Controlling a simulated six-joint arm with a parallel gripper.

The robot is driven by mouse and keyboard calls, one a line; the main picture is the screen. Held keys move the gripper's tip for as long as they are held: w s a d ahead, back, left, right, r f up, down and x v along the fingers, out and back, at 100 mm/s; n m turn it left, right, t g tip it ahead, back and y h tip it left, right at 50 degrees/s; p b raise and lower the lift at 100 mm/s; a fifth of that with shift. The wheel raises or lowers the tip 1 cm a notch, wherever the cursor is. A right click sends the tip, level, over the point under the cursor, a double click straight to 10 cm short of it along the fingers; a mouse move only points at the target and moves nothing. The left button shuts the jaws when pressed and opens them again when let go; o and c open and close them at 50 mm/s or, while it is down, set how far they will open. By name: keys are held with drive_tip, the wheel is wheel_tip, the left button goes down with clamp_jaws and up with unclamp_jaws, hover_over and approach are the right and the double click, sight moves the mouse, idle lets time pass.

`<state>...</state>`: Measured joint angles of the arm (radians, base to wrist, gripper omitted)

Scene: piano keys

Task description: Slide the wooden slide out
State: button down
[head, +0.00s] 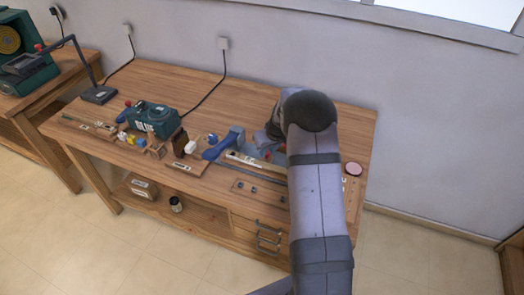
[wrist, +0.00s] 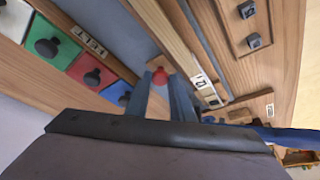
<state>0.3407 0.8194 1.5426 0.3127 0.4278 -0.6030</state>
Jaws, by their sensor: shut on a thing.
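My gripper (wrist: 160,82) shows in the wrist view, its two blue-grey fingers on either side of a red knob (wrist: 159,75). It is shut on this knob. The knob seems to stand on a pale wooden piece, the wooden slide (wrist: 157,104), which shows between the fingers. The slide lies between a row of coloured squares and a wooden rail; its full length is hidden by my gripper. In the head view my arm covers most of this spot, and the fingertips cannot be made out.
White, green, red and blue squares with black knobs (wrist: 92,77) lie left of the fingers in the wrist view. A wooden rail (wrist: 165,35) and labelled strip lie to the right. In the head view, a blue tool (head: 224,144) and green machine (head: 152,118) stand on the bench (head: 190,85).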

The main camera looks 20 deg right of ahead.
drive_tip(key=s+d+b, duration=0.2)
drive_tip(key=s+d, duration=0.1)
drive_tip(key=shift+d+f, duration=0.1)
drive_tip(key=shift+d, duration=0.05)
drive_tip(key=shift+s+d, duration=0.15)
drive_tip(key=shift+s, duration=0.05)
drive_tip(key=c, duration=1.5)
unclamp_jaws()
drive_tip(key=shift+s+d, duration=0.1)
drive_tip(key=shift+c, duration=0.2)
drive_tip(key=shift+r, duration=0.2)
drive_tip(key=b+v, duration=0.2)
drive_tip(key=v, duration=0.5)
drive_tip(key=shift+s, duration=0.1)
